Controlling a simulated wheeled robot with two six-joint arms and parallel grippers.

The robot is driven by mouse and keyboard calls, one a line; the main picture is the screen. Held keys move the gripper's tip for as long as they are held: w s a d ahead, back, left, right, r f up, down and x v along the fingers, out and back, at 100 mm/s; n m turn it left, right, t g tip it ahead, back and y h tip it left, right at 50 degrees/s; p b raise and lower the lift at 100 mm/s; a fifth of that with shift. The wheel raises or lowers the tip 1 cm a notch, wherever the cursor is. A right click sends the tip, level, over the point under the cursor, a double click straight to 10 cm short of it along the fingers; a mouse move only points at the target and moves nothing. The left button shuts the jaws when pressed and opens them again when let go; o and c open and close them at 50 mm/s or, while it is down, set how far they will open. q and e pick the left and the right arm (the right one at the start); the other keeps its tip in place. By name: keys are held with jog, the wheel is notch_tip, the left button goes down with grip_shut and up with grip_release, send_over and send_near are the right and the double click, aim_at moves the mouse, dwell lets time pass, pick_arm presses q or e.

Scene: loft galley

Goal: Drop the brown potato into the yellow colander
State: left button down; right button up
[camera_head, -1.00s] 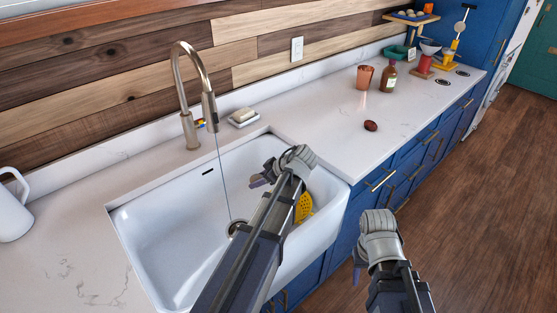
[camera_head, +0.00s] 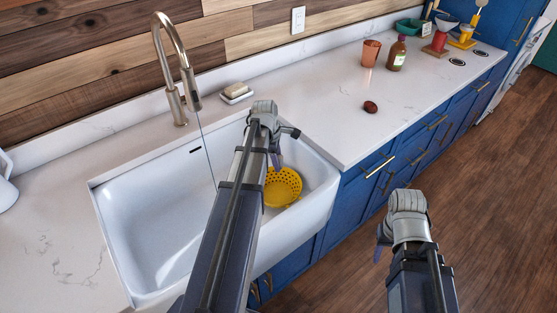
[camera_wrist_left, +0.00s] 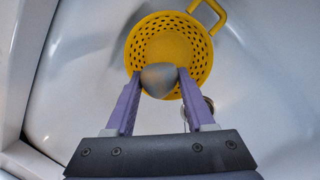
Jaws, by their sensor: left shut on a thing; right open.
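The yellow colander (camera_head: 285,190) sits in the right part of the white sink; it also shows in the left wrist view (camera_wrist_left: 202,58) with its handle at the top. My left gripper (camera_head: 275,148) is over the sink near the colander. In the left wrist view its two purple fingers are shut on a rounded, grey-brown thing, which looks like the brown potato (camera_wrist_left: 159,76). The potato appears in front of the colander's opening, above it; the exact height is hard to tell. The arm hides it in the head view. My right gripper (camera_head: 382,240) is open and empty, over the floor.
A dark reddish-brown round item (camera_head: 370,107) lies on the counter right of the sink (camera_head: 135,225). Behind it stand a copper cup (camera_head: 371,53) and a brown bottle (camera_head: 396,56). The tall faucet (camera_head: 172,70) rises behind the sink, with a soap dish (camera_head: 237,94) beside it.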

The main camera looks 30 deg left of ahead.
pick_arm(q)
jog(key=shift+f+b, duration=5.4)
jog(key=shift+f, duration=0.1)
jog(key=shift+c, duration=0.9)
grip_release()
notch_tip(320, 180, up, 7)
jog(key=p, duration=0.7)
jog(key=shift+r, duration=0.1)
